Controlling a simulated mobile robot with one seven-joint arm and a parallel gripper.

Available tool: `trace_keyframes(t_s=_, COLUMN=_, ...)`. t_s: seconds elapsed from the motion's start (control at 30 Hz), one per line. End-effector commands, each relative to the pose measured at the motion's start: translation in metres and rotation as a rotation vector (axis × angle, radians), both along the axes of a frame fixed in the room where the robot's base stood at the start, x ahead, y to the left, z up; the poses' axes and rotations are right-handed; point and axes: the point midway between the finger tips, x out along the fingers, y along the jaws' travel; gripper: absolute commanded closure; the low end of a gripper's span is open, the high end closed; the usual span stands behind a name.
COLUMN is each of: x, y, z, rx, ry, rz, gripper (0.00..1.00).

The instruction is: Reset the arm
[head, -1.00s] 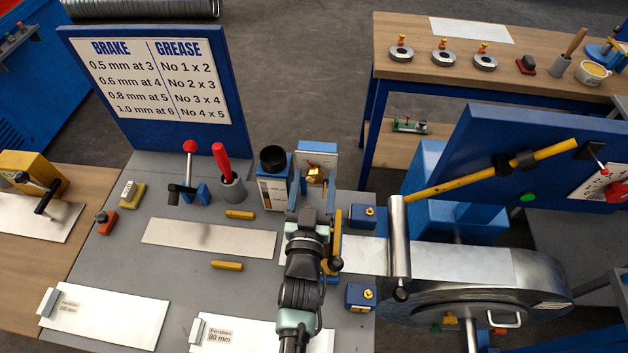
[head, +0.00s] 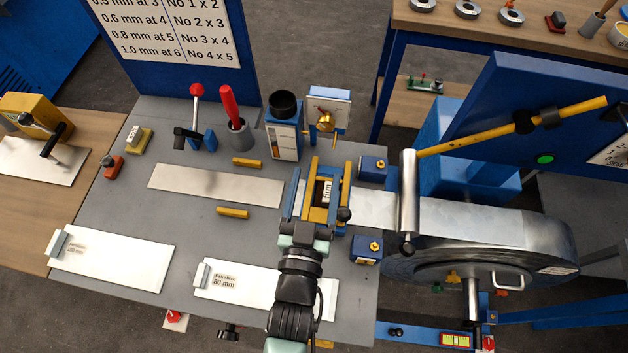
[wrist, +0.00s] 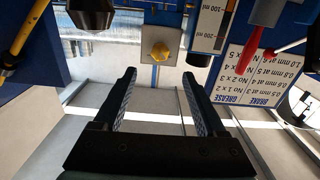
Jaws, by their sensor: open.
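My gripper (head: 305,205) is in the middle of the head view, over the grey bench and in front of the blue and yellow fixture (head: 322,196). In the wrist view my gripper (wrist: 160,108) shows two dark fingers spread wide apart with nothing between them. A brass knob (wrist: 159,52) on a pale plate is beyond the fingertips, apart from them. The same brass knob (head: 325,121) stands behind the fixture in the head view. My arm hides part of the bench and part of the right-hand white card.
A metal strip (head: 215,185) and yellow blocks (head: 233,212) lie left of my gripper. A red-handled tool stands in a grey cup (head: 239,138). A large coil (head: 480,250) and yellow lever (head: 510,128) are at right.

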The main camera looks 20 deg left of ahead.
Motion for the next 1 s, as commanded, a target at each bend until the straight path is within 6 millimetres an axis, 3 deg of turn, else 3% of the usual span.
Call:
trace_keyframes(t_s=0.2, x=-0.011, y=-0.003, z=0.000, rx=0.000, ry=-0.001, rz=0.001, gripper=0.27)
trace_keyframes(t_s=0.77, x=-0.010, y=-0.003, z=0.002, rx=0.001, ry=-0.003, rz=0.000, gripper=0.27)
trace_keyframes(t_s=0.87, x=0.000, y=-0.004, z=0.014, rx=0.004, ry=-0.023, rz=-0.007, gripper=0.27)
trace_keyframes(t_s=0.97, x=0.023, y=-0.007, z=0.047, rx=0.014, ry=-0.071, rz=-0.023, gripper=0.27)
trace_keyframes(t_s=1.0, x=0.035, y=-0.010, z=0.066, rx=0.019, ry=-0.097, rz=-0.031, gripper=0.27)
